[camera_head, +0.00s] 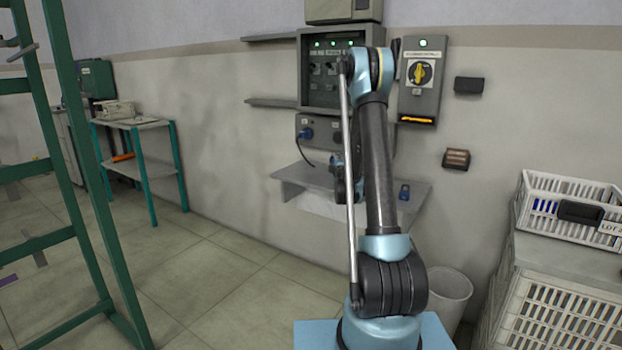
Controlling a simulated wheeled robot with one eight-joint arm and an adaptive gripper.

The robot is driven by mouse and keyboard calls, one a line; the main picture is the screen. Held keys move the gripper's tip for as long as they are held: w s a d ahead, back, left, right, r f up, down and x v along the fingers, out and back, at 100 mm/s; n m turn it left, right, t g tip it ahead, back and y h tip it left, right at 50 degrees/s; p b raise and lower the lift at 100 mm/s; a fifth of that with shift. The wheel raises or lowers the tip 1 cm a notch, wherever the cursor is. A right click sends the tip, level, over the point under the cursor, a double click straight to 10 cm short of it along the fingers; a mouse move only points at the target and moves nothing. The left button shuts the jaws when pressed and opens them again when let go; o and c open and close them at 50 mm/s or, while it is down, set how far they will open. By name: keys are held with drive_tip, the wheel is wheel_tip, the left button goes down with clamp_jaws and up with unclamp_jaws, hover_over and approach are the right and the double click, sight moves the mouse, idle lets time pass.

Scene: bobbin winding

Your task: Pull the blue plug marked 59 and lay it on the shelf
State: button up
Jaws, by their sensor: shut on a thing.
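A blue plug (306,134) sits in the left of the socket box (313,127) on the wall, with a dark cable hanging from it. Another small blue plug-like piece (404,192) stands at the right end of the grey wall shelf (290,178). My gripper (340,178) is in front of the wall, just below the socket box and above the shelf, mostly hidden behind my arm. It is shut on what looks like a blue plug, of which little shows. I cannot read the number 59 on any plug.
Above the socket box is a control panel (320,85) with green lamps. A box with a yellow rotary switch (420,75) is to its right. A white crate (568,190) stands at the right, a bin (450,290) below the shelf. A green frame (80,150) stands at the left.

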drive_tip(key=m, duration=0.3)
drive_tip(key=shift+s, duration=0.15)
drive_tip(key=m, duration=0.4)
drive_tip(key=shift+s+a, duration=0.15)
drive_tip(key=m, duration=0.4)
drive_tip(key=shift+s+a, duration=0.15)
drive_tip(key=m, duration=0.4)
drive_tip(key=shift+s+a+m, duration=0.15)
drive_tip(key=shift+s+m, duration=0.05)
drive_tip(key=shift+m, duration=0.2)
drive_tip(key=shift+w+a, duration=2.25)
drive_tip(key=shift+w, duration=0.25)
drive_tip(key=shift+f, duration=0.1)
drive_tip(key=shift+f, duration=0.4)
drive_tip(key=shift+s+f, duration=0.1)
drive_tip(key=shift+f, duration=0.05)
